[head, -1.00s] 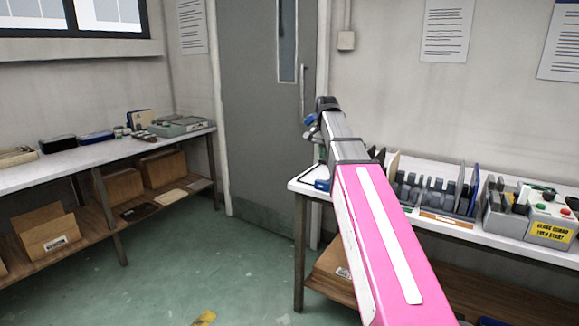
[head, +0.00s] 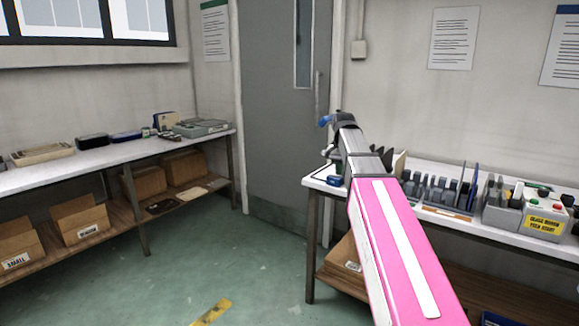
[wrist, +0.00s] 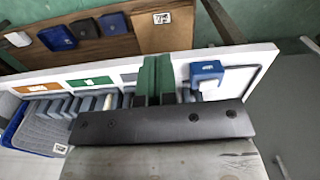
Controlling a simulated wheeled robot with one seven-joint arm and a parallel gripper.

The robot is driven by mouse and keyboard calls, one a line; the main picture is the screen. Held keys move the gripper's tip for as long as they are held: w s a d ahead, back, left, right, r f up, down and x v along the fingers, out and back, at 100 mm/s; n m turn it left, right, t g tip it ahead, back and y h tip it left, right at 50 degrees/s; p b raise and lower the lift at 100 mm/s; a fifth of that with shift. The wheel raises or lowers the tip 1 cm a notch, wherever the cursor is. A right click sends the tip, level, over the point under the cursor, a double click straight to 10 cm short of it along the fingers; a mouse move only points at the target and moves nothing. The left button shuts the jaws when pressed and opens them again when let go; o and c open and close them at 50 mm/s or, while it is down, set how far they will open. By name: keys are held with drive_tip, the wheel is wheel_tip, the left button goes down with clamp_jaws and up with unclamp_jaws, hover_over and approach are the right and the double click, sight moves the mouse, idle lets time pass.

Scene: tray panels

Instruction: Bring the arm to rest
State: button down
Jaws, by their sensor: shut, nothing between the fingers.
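My arm, with its pink and white link, reaches out over the right-hand bench (head: 322,183) in the head view. My gripper is at the arm's far end, small and partly hidden there. In the wrist view my gripper (wrist: 157,62) shows two green fingers close together, shut and empty, in front of a dark bar. Beyond the fingers lie the white bench top and a small blue box (wrist: 207,71), right of the fingers. The fingers overlap the bench edge in the picture; I cannot tell their height above it.
A grey slotted rack (head: 437,192) and a control box with a yellow label (head: 542,222) stand on the right-hand bench. The left bench (head: 95,165) holds trays and small boxes, with cardboard boxes (head: 80,218) below. Green floor (head: 220,262) lies open between the benches.

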drive_tip(key=s+f+n, duration=0.2)
drive_tip(key=s+f, duration=0.5)
drive_tip(key=f, duration=0.5)
drive_tip(key=s+f+n, duration=0.2)
drive_tip(key=s+f, duration=0.4)
drive_tip(key=f, duration=0.6)
drive_tip(key=s+f+n, duration=0.2)
drive_tip(key=s+f, duration=0.5)
drive_tip(key=f, duration=0.5)
drive_tip(key=shift+s+n, duration=0.35)
drive_tip(key=shift+n, duration=0.05)
